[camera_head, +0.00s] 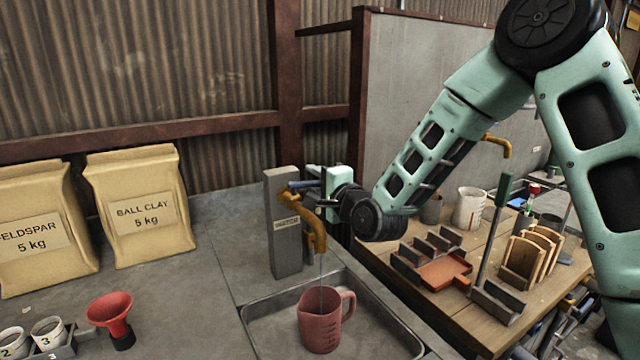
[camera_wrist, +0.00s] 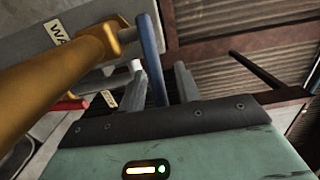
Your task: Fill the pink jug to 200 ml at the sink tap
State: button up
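The pink jug (camera_head: 320,328) stands upright in the sink (camera_head: 262,325) under the tap, handle to the right, with measuring marks on its side. The brass tap spout (camera_head: 316,232) comes off a grey post (camera_head: 286,225). A thin stream of water (camera_head: 321,270) falls from it into the jug; the level inside is hidden. My gripper (camera_head: 318,188) is at the blue tap lever (camera_head: 299,184), above the spout. In the wrist view the blue lever (camera_wrist: 151,60) reaches down among the grey fingers (camera_wrist: 180,85), beside the large spout (camera_wrist: 60,75). Whether the fingers grip it is unclear.
Two clay sacks, feldspar (camera_head: 40,225) and ball clay (camera_head: 140,205), stand left on the counter. A red funnel (camera_head: 111,310) and numbered cups (camera_head: 48,332) are at front left. A wooden bench (camera_head: 395,280) with racks and tools is on the right.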

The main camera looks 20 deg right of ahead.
jog(key=b+v, duration=1.7)
jog(key=shift+s, duration=0.2)
dwell(4.8)
jog(key=shift+o, duration=0.6)
